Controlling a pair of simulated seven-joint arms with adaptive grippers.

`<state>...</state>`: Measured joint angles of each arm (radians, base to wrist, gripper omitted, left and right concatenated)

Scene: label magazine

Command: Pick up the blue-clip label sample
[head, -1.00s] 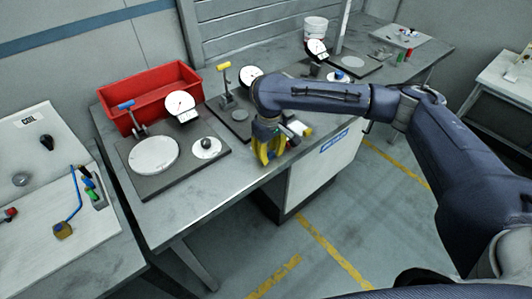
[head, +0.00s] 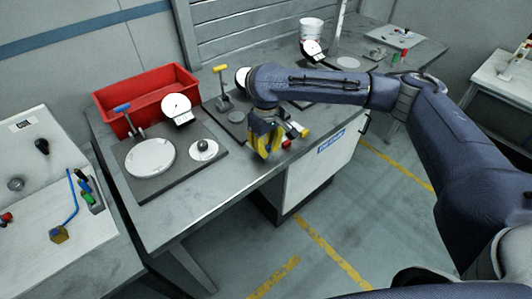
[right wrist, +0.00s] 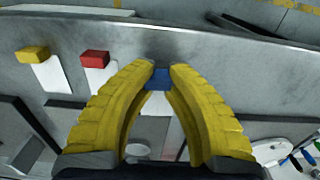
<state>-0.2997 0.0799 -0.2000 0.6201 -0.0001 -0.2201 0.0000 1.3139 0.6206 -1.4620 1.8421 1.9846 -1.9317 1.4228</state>
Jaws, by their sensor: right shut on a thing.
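My right gripper (right wrist: 158,76) has yellow ribbed fingers, and its tips are shut on the blue clip (right wrist: 159,80) of the blue-clip label sample. A pale patch between the fingers below the clip may be its label (right wrist: 158,104), but I cannot tell. In the head view the right gripper (head: 265,153) points down near the front edge of the workbench, and its fingers hide the blue clip. A red-clip sample (right wrist: 94,60) and a yellow-clip sample (right wrist: 33,54), both with white labels, lie to the left in the right wrist view. My left gripper is not in view.
A red bin (head: 117,122) stands at the back left of the workbench (head: 190,205). A dial-gauge stand with a round plate (head: 150,157) is left of the gripper. Another stand with a yellow handle (head: 220,69) is behind it.

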